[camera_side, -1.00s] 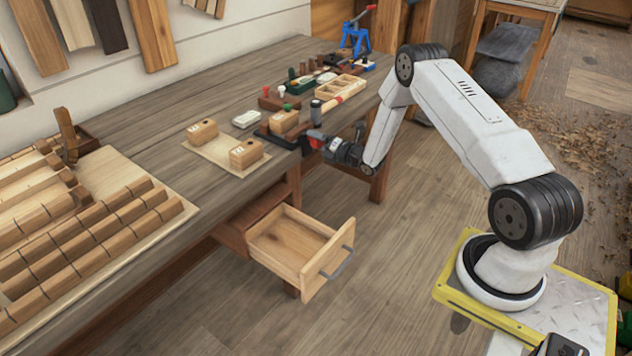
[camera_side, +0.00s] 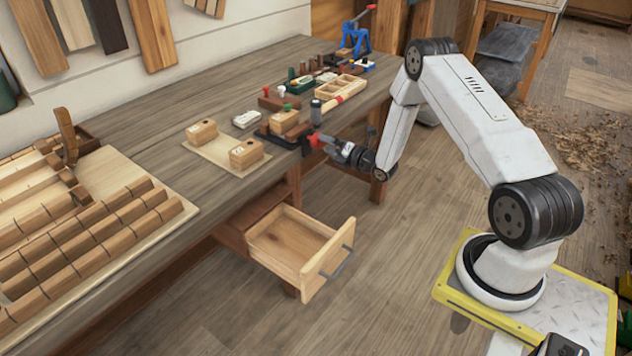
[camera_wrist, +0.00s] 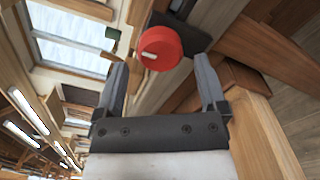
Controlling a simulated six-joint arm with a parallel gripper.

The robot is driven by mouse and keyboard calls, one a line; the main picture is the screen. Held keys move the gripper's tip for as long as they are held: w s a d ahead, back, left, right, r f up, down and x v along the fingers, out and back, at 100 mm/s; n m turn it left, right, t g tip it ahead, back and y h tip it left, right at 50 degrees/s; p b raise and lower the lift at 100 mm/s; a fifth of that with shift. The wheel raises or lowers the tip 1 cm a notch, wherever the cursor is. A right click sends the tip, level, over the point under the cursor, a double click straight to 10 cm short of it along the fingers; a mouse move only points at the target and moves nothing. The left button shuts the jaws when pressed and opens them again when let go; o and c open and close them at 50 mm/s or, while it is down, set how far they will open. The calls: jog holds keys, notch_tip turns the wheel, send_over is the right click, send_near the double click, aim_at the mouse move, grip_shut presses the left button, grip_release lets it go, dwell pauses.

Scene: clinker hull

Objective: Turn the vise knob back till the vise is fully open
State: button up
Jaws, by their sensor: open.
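The vise (camera_side: 279,137) is a dark device at the bench's front edge, with a wooden block (camera_side: 285,121) at its jaws. Its red round knob (camera_side: 315,141) faces out from the edge. In the wrist view the red knob (camera_wrist: 159,48) bears a pale mark and lies ahead, between the directions of the two fingers. My gripper (camera_side: 325,143) is just off the knob in the side view. My gripper (camera_wrist: 158,60) is open in the wrist view, with nothing held between its fingers. How wide the vise jaws stand is too small to tell.
Two wooden blocks (camera_side: 246,153) sit on a pale board left of the vise. An open drawer (camera_side: 303,250) juts out below the bench. A grey cylinder (camera_side: 316,111) and a divided wooden tray (camera_side: 331,87) stand behind the vise. The floor in front is clear.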

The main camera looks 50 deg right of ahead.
jog(key=shift+s, duration=1.55)
jog(key=shift+w, duration=0.1)
jog(key=shift+w+a+r+m+g, duration=0.3)
jog(key=shift+w+a+r+m, duration=0.05)
jog(key=shift+a+r+m, duration=0.05)
jog(key=s+a+r+m+g+h, duration=0.1)
jog(key=a+r+m+g, duration=0.55)
jog(key=a+m, duration=0.45)
jog(key=s+a+r+m+g, duration=0.1)
jog(key=s+a+m+g, duration=0.3)
jog(key=s, duration=0.5)
jog(key=s+a+r+m+g+y, duration=0.1)
jog(key=s+a+m+g, duration=0.3)
jog(key=s+a+m, duration=0.4)
jog(key=shift+s+a+r, duration=0.6)
jog(key=shift+s+r, duration=0.1)
jog(key=shift+s, duration=0.25)
